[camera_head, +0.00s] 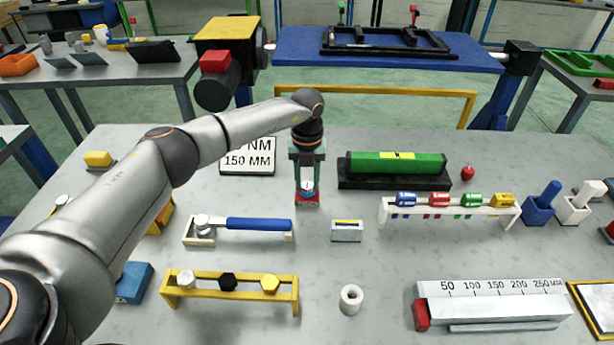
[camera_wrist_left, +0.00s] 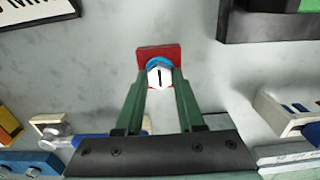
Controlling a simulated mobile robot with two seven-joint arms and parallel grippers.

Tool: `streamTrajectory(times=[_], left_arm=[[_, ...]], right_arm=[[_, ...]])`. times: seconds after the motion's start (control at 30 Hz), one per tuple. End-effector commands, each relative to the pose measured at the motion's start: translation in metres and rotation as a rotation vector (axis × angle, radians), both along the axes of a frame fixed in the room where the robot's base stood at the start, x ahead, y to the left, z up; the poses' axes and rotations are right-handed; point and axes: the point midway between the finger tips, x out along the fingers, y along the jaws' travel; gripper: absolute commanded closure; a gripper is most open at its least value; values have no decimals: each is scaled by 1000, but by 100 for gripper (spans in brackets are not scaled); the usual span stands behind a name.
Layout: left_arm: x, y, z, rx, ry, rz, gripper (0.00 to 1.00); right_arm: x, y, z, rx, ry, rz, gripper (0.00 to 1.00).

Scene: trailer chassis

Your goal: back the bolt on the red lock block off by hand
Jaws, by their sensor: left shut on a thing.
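The red lock block (camera_head: 308,204) sits on the grey table near its middle. Its bolt has a white head with a black mark and a blue ring under it; the bolt (camera_wrist_left: 159,75) shows best in the left wrist view, where the red block (camera_wrist_left: 170,52) is behind it. My left gripper (camera_head: 307,180) points down over the block. Its green fingers, also in the left wrist view (camera_wrist_left: 160,88), are shut on the bolt head from both sides. The lower part of the bolt is hidden. My right gripper is in neither view.
A blue-handled wrench (camera_head: 258,224) lies in a holder left of the block. A small grey block (camera_head: 346,231) is at front right. A green bar on a black base (camera_head: 395,183) stands behind right. A yellow rack (camera_head: 230,292) and white ring (camera_head: 351,299) are nearer.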

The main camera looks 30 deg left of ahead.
Motion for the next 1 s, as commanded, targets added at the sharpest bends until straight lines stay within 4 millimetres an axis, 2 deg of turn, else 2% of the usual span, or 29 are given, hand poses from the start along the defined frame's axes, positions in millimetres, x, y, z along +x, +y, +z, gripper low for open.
streamTrajectory(times=[0.3,0.6,1.0], left_arm=[[-4,-1,-5,-1,11,298,100],[-4,-2,-7,-1,12,569,100],[-4,-1,-7,0,10,807,100]], right_arm=[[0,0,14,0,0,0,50],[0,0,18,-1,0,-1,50],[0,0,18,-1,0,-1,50]])
